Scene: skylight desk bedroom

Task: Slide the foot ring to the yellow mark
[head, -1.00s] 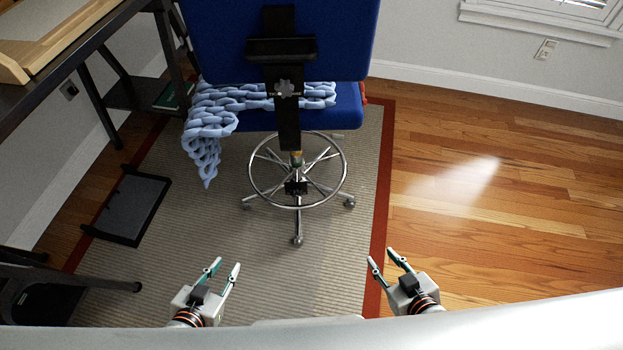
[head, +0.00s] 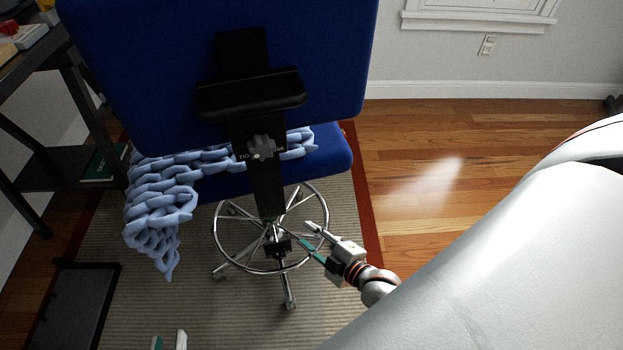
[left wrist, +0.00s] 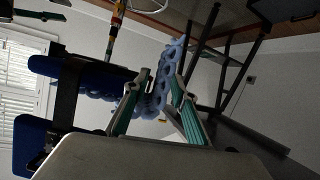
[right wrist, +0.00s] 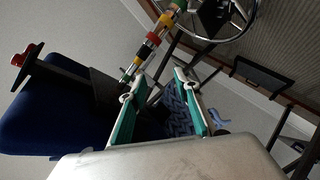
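The chrome foot ring (head: 215,238) circles the lower column of the blue chair (head: 190,60), above its star base. It also shows at the top of the right wrist view (right wrist: 228,38). The column there carries coloured bands, including a yellow mark (right wrist: 153,38); in the head view the backrest bar hides it. My right gripper (head: 306,232) is open, its fingertips over the ring's right side in the head view; contact cannot be told. My left gripper (head: 169,339) is open and empty at the bottom edge, well in front of the ring. Both pairs of fingers are apart in the wrist views.
A light blue knitted blanket (head: 165,205) hangs off the seat's left side. A black tray-like footrest (head: 75,310) lies at lower left, below a dark desk (head: 50,110). The striped rug (head: 215,320) in front is clear, with bare wood floor (head: 420,190) at right.

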